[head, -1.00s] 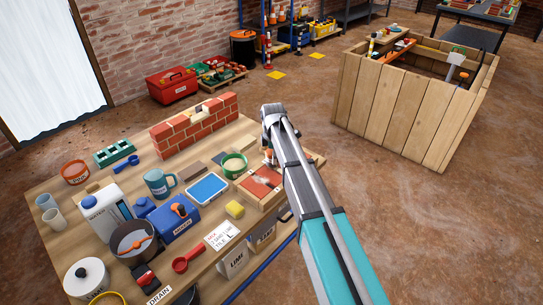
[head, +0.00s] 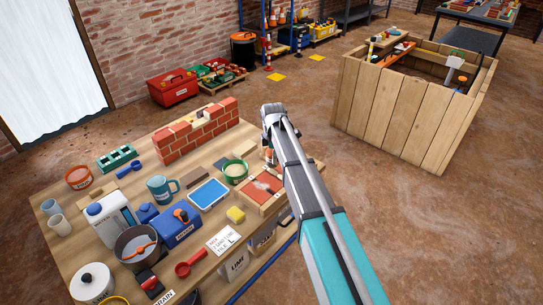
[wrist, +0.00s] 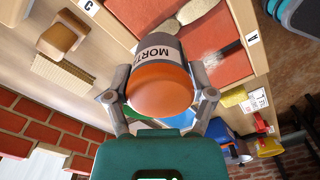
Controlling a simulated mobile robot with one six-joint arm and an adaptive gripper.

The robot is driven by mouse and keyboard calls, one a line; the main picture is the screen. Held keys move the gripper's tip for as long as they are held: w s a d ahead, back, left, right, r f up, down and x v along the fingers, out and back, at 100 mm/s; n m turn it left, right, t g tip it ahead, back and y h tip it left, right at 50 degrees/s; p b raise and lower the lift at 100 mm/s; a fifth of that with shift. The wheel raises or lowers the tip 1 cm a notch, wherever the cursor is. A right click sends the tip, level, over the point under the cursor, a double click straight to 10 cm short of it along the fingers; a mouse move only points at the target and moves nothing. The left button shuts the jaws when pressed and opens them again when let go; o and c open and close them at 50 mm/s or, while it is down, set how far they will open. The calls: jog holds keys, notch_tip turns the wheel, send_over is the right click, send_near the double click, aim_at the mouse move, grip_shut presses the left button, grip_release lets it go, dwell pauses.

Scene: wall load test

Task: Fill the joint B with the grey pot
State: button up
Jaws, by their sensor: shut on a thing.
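A grey pot (wrist: 158,52) with a white label reading "MORT…" and an orange end is held between the fingers of my gripper (wrist: 160,96) in the wrist view. Its orange end faces the camera; its grey body points toward the red bricks (wrist: 222,22) in a wooden tray. A pale lump shows just past the pot. Tags C (wrist: 88,7) and A (wrist: 253,39) sit on the tray's edges; a dark gap with whitish powder lies near A. No B tag shows, and the pot hides part of the bricks. In the head view my arm hides most of the gripper beside the tray (head: 281,205).
A wooden crate (head: 400,110) stands to the right, with open floor between.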

jog(key=shift+r+p, duration=1.6)
jog(key=shift+r, duration=0.25)
